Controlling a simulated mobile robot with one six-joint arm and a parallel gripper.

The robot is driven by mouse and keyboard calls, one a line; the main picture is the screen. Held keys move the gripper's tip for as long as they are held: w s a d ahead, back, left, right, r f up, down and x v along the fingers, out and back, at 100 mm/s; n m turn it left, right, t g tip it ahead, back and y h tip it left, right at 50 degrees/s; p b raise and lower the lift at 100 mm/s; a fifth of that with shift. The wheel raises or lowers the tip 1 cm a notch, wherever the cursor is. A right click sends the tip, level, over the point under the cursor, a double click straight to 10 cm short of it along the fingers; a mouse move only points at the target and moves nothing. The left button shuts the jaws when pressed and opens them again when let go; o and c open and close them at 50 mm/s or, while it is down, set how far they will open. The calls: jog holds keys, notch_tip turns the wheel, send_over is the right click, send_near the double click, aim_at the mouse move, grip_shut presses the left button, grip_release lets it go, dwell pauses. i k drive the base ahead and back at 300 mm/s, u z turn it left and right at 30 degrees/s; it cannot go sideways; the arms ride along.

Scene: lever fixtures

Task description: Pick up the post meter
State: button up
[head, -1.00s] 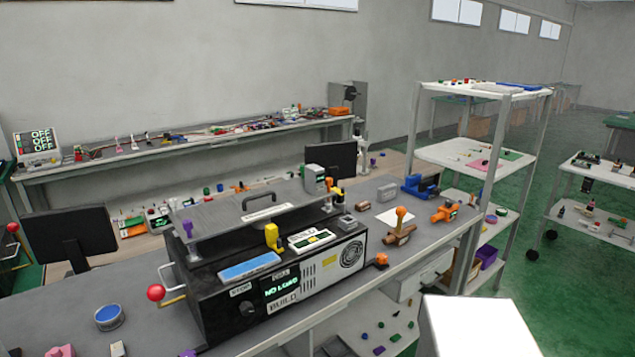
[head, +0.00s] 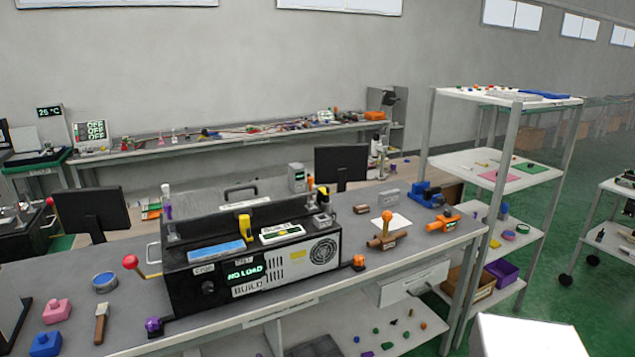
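I cannot tell for sure which object is the post meter. One candidate is an orange fitting with a small dark face (head: 443,221) at the right end of the near bench (head: 420,245). Left of it, an orange knob stands on a brown cylindrical body (head: 386,241). A black machine (head: 255,270) with a "NO LOAD" display and a red-knobbed lever (head: 131,262) stands mid-bench. My gripper is not in view.
Pink (head: 56,311) and blue (head: 46,343) blocks, a round blue tin (head: 104,282) and a brown-handled tool (head: 101,322) lie at the bench's left. A shelf rack (head: 500,160) stands close at the right end.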

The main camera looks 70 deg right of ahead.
aim_at(296, 172)
jog(key=u, duration=0.3)
jog(key=k, duration=0.55)
jog(key=z, duration=2.35)
jog(key=i, duration=1)
jog(key=z, duration=0.15)
jog(key=k, duration=0.2)
jog(key=u, duration=0.05)
